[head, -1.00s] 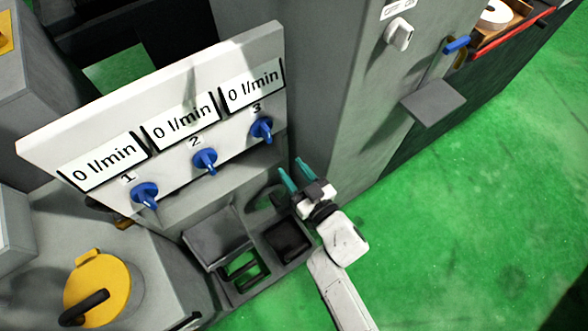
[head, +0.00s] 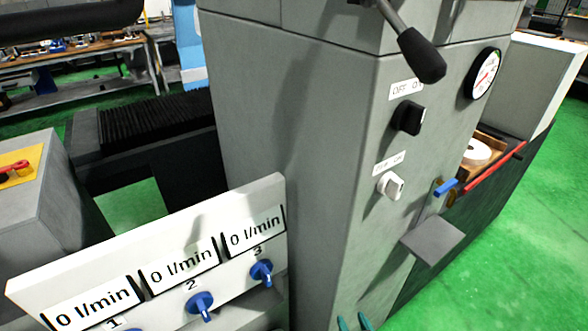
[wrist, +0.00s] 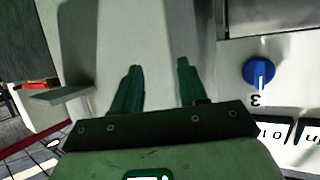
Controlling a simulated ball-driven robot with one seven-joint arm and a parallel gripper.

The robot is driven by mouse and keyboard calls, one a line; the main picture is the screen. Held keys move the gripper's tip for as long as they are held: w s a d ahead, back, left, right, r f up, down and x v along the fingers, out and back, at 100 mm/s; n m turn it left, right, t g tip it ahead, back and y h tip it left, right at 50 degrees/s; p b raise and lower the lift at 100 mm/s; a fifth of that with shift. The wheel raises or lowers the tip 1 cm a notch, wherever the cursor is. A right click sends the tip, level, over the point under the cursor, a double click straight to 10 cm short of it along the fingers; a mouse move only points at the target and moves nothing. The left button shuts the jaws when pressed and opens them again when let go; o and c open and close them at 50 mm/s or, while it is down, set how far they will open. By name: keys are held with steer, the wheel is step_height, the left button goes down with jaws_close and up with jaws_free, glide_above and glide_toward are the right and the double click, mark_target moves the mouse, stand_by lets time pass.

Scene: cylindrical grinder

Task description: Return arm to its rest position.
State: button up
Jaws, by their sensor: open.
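My gripper (wrist: 158,82) shows in the wrist view with its two green fingers apart and nothing between them. In the head view only the tips of my gripper (head: 354,322) show at the bottom edge, in front of the grey machine cabinet (head: 330,150).
The flow panel (head: 150,265) with blue knobs and "0 l/min" displays stands at lower left. The cabinet carries a black switch (head: 408,118), a white switch (head: 390,186) and a grey shelf plate (head: 433,240). A black-knobbed lever (head: 422,55) hangs above. Green floor (head: 500,270) is clear at right.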

steer(key=s+d+m+g+h, duration=0.3)
steer(key=s+d+g, duration=0.5)
steer(key=s+d, duration=0.6)
steer(key=s+r+g, duration=0.2)
steer(key=s+g, duration=0.2)
steer(key=s, duration=0.8)
steer(key=shift+a+r+y, duration=0.2)
steer(key=shift+r+y, duration=0.05)
steer(key=shift+y, duration=0.15)
